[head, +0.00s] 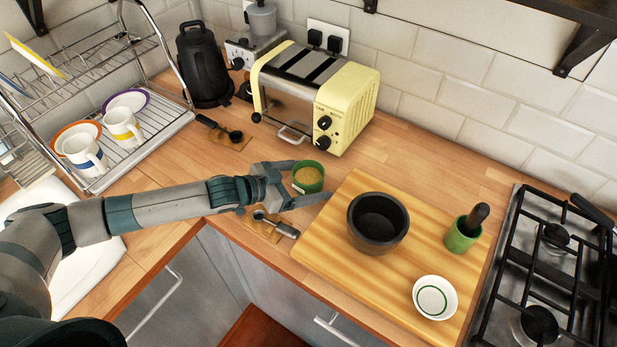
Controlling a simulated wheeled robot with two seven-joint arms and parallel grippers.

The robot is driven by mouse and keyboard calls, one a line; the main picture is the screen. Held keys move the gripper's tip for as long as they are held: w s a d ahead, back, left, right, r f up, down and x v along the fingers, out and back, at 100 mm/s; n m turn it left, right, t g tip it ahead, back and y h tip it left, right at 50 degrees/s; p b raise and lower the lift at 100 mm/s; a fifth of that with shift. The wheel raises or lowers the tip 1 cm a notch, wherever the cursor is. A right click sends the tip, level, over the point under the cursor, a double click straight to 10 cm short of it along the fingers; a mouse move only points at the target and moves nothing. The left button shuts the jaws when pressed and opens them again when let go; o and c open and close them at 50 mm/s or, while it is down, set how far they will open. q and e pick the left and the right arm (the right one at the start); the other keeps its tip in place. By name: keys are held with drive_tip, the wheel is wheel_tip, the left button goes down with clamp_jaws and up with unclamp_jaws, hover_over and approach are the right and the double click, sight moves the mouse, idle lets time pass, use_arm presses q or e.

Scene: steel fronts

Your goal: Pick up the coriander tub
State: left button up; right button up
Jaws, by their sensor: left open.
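The coriander tub is most likely the small green tub (308,177) with tan contents, standing on the wooden counter just left of the cutting board; I cannot read a label on it. My left gripper (308,181) reaches in from the left with its fingers open. One finger is on the far-left side of the tub and the other on its near side, so the tub stands between or just at the fingertips. I cannot tell whether either finger touches it. My right gripper is not in view.
A cutting board (345,262) holds a dark mortar (377,222), a green cup with a pestle (463,236) and a white bowl (435,297). A cream toaster (345,105) stands behind the tub. A dish rack (150,135) is left, a gas hob (530,270) right.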

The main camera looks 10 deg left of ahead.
sight(321, 168)
use_arm(q)
drive_tip(key=shift+c, duration=0.7)
drive_tip(key=c, duration=1)
drive_tip(key=shift+a+r+b, duration=0.1)
drive_tip(key=shift+r+b, duration=0.4)
drive_tip(key=shift+r, duration=0.3)
wheel_tip(321, 168, up, 2)
drive_tip(key=shift+r+b, duration=0.25)
drive_tip(key=shift+b, duration=0.35)
drive_tip(key=d+r+b, duration=0.1)
drive_tip(key=d+r, duration=0.1)
drive_tip(key=d, duration=0.1)
drive_tip(key=d+r+b, duration=0.1)
drive_tip(key=d+r, duration=0.1)
drive_tip(key=d, duration=0.2)
drive_tip(key=d+r+b, duration=0.1)
drive_tip(key=d+r, duration=0.1)
drive_tip(key=d, duration=0.2)
drive_tip(key=shift+s+r, duration=0.2)
drive_tip(key=shift+s, duration=0.1)
drive_tip(key=shift+d+r, duration=0.3)
drive_tip(key=shift+d, duration=0.1)
